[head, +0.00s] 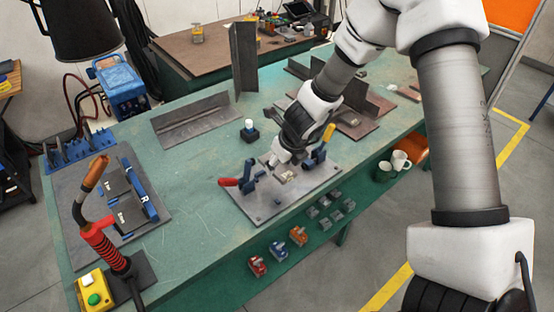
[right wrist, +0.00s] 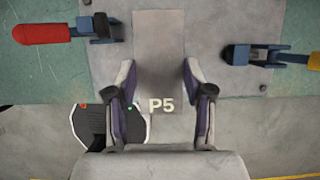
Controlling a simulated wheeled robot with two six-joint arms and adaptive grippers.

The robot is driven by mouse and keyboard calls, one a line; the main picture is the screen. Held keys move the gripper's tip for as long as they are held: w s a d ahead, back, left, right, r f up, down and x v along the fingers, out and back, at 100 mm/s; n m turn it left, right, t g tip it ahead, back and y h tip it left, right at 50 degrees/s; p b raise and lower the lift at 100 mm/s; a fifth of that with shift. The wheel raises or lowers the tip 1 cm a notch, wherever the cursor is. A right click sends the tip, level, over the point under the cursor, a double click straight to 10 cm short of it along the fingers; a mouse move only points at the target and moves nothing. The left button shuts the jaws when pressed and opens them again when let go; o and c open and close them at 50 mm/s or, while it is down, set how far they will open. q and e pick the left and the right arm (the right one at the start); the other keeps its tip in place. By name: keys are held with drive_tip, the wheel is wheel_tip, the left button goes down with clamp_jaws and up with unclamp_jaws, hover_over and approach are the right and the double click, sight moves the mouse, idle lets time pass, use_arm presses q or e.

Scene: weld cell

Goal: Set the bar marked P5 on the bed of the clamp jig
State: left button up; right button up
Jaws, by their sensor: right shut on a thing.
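The clamp jig is a grey plate (head: 268,205) on the green bench, with a red-handled clamp (head: 230,182) at its left and a yellow-handled clamp (head: 328,132) at its right. My right gripper (head: 276,160) is over the jig between the clamps, its fingers partly hidden by its wrist. In the right wrist view, my right gripper (right wrist: 159,75) is shut on the sides of a flat grey bar (right wrist: 159,45) marked P5. The bar's far part overlaps the jig plate (right wrist: 215,30); I cannot tell whether it touches it. My left gripper is not in view.
Left are a fixture plate (head: 75,215) with blue rails, a red-handled torch (head: 100,240) and a yellow button box (head: 92,292). A grey angle piece (head: 200,120) and upright plate (head: 244,60) stand behind.

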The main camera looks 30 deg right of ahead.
sight(280, 168)
drive_tip(key=shift+f+b, duration=0.3)
drive_tip(key=shift+f, duration=0.25)
drive_tip(key=shift+s+b+x, duration=0.2)
drive_tip(key=shift+b+x, duration=0.75)
drive_tip(key=shift+x, duration=0.2)
drive_tip(key=shift+s+f+b, duration=0.15)
drive_tip(key=shift+f+b, duration=0.8)
drive_tip(key=shift+f, duration=0.25)
drive_tip(key=shift+f+b, duration=0.6)
drive_tip(key=shift+b, duration=0.25)
drive_tip(key=o, duration=1.2)
drive_tip(key=shift+r, duration=0.1)
